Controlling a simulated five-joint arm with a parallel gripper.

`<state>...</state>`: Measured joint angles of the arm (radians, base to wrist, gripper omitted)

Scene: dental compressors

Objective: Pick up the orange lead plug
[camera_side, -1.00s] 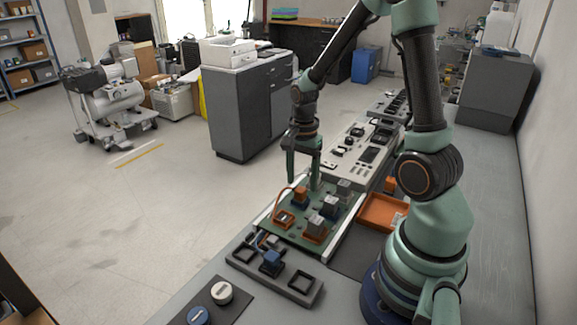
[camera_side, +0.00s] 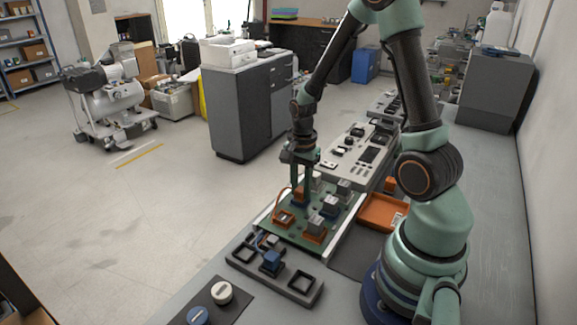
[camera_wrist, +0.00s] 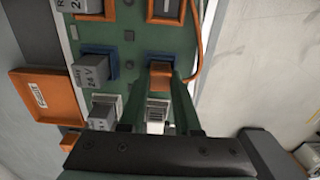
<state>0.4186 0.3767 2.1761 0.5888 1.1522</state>
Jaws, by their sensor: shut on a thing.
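The orange lead plug (camera_wrist: 160,74) sits at a blue-rimmed socket on the green board (camera_wrist: 126,52). In the wrist view it is between the two fingertips of my gripper (camera_wrist: 160,82), which is shut on it. An orange lead (camera_wrist: 198,45) curves up along the board's right edge. An orange-rimmed socket (camera_wrist: 165,20) with a dark opening lies above the plug. In the side view my gripper (camera_side: 300,191) reaches down to the board, and its fingers largely hide the plug.
Grey blocks stand close by, including one marked 24 V (camera_wrist: 91,69) and a pale one (camera_wrist: 157,110) just below the plug. An orange tray (camera_side: 381,212) lies right of the board. A dark holder with a blue plug (camera_side: 272,261) is in front.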

